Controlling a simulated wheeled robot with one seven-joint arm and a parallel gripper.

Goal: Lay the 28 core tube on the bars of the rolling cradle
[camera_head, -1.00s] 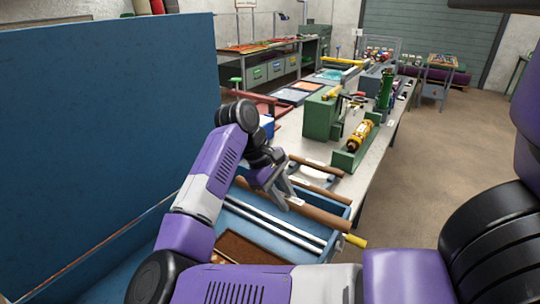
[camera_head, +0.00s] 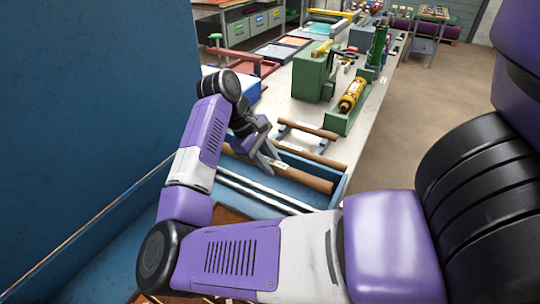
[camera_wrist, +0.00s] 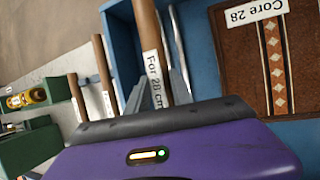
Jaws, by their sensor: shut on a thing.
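The brown core tube (camera_head: 305,178), labelled "For 28 cm" in the wrist view (camera_wrist: 152,65), is held crosswise in my gripper (camera_head: 266,160). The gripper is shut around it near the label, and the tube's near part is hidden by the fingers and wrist. The rolling cradle's two pale metal bars (camera_head: 262,191) run roughly parallel to the tube, on its nearer side in the head view. I cannot tell the tube's height above the bars.
Two other brown tubes (camera_head: 315,155) (camera_head: 308,130) rest on a bench rack. A blue trough (camera_head: 338,198) surrounds the bars. A brown patterned rug marked "Core 28" (camera_wrist: 250,70) lies in blue surroundings. Green machines (camera_head: 313,75) stand further back. A tall blue panel (camera_head: 90,80) blocks the left.

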